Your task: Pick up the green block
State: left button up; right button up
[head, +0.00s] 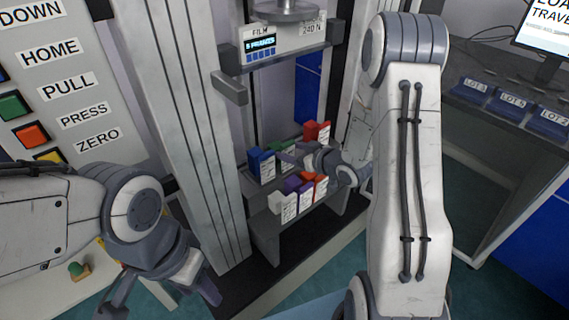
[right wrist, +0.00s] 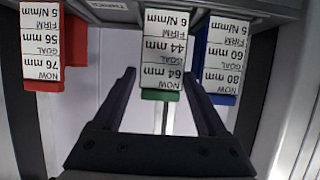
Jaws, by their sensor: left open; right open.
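The green block (right wrist: 162,96) shows in the right wrist view with an upside-down label reading now 64 mm, goal 44 mm. It stands between a red block (right wrist: 75,72) and a blue block (right wrist: 222,99). In the head view, the green block (head: 287,147) is partly hidden behind my right gripper (head: 293,156). My right gripper is open; in the right wrist view its fingers (right wrist: 158,74) point at the green block, one to each side of it. I cannot tell how far the tips reach around it. My left gripper (head: 160,301) is open and empty at lower left.
The blue block (head: 262,165) and red block (head: 317,133) flank the green one closely on the machine's shelf. White (head: 278,206), purple (head: 293,184) and orange-red (head: 307,177) blocks stand in front. The press head (head: 285,50) is above. A button panel (head: 75,90) is at left.

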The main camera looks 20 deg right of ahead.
jog(key=x, duration=0.4)
jog(key=shift+w+a, duration=0.2)
jog(key=shift+w, duration=0.15)
grip_shut()
jog(key=shift+r, duration=0.15)
